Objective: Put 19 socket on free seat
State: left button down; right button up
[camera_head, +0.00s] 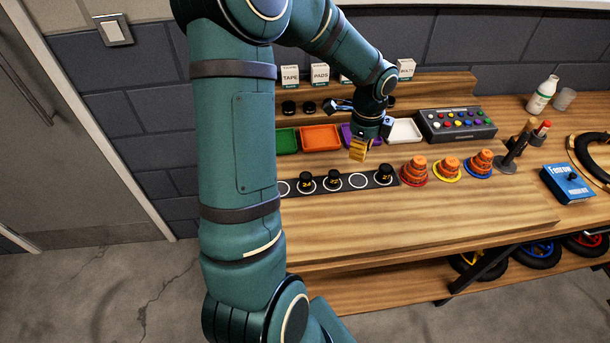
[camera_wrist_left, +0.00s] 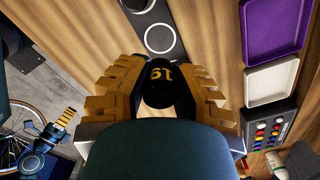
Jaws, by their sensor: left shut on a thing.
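My left gripper (camera_head: 358,150) is shut on the black 19 socket (camera_wrist_left: 158,84), whose yellow number shows in the left wrist view between the ribbed yellow fingers (camera_wrist_left: 157,90). In the head view the socket is hidden by the gripper. The gripper is above the bench, behind the dark socket strip (camera_head: 346,182). The strip has free white-ringed seats at its left end (camera_head: 284,188) and right of the middle (camera_head: 359,181). A free ring also shows ahead of the fingers in the left wrist view (camera_wrist_left: 160,38). My right gripper (camera_wrist_left: 68,118) shows small in that view; its jaws are unclear.
Three black sockets stand on the strip: left (camera_head: 306,182), middle (camera_head: 333,183) and right end (camera_head: 384,178). Green (camera_head: 287,140), orange (camera_head: 321,138), purple (camera_head: 347,134) and white (camera_head: 404,131) trays line the back. Orange stacked pieces (camera_head: 414,170) stand to the right. The bench front is clear.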

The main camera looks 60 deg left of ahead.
pick_arm(q)
jog(key=s+a+n+p, duration=0.2)
jog(key=s+a+n, duration=0.2)
jog(key=s, duration=0.5)
jog(key=s+a+n+p, duration=0.1)
jog(key=s+a+n, duration=0.4)
jog(key=s, duration=0.3)
jog(key=f, duration=0.2)
jog(key=s+f+b, duration=0.1)
jog(key=f, duration=0.2)
jog(key=shift+f, duration=0.25)
jog(key=shift+f+b, duration=0.75)
jog(key=shift+f, duration=1.3)
jog(key=shift+s, duration=0.1)
jog(key=shift+f, duration=0.2)
jog(key=c, duration=0.9)
grip_release()
